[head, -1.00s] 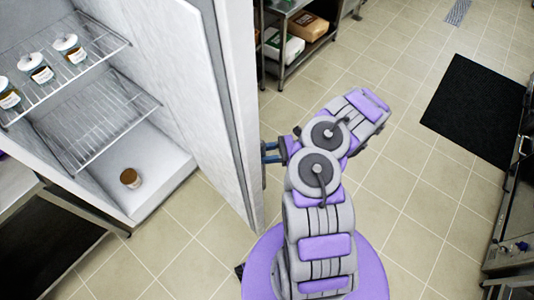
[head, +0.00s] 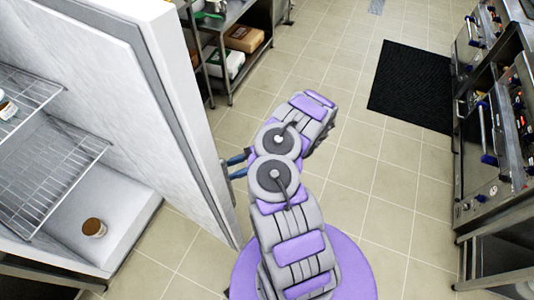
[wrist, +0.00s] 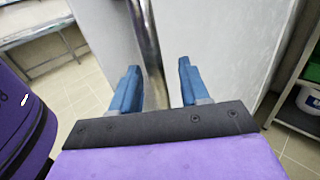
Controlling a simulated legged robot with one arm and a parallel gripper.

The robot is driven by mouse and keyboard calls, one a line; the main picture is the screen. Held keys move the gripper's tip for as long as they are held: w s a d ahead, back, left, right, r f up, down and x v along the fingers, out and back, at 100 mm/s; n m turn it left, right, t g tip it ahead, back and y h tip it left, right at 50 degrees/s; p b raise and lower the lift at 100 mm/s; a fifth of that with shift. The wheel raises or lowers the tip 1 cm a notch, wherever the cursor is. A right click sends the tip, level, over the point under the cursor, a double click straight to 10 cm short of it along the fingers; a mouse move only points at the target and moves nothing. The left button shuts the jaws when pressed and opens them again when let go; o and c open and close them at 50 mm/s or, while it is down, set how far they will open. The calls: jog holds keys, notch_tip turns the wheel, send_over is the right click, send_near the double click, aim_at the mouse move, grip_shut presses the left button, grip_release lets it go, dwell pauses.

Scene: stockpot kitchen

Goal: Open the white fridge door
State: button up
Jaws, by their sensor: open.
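The white fridge door (head: 125,75) stands open in the head view, with the fridge interior and its wire shelves showing to its left. My gripper (head: 233,166) is at the outer side of the door, near its free edge. In the wrist view, the two blue fingers of my gripper (wrist: 157,68) are apart. The handle is mostly hidden in the head view.
A brown-topped jar (head: 94,228) stands on the fridge floor. A metal rack (head: 232,50) with bags stands behind the door. A black mat (head: 411,86) lies on the tiles, and steel cooking units (head: 490,140) line the right side. The tiled floor between is clear.

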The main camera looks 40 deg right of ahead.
jog(key=v, duration=1.5)
jog(key=shift+b, duration=0.45)
jog(key=shift+f, duration=0.1)
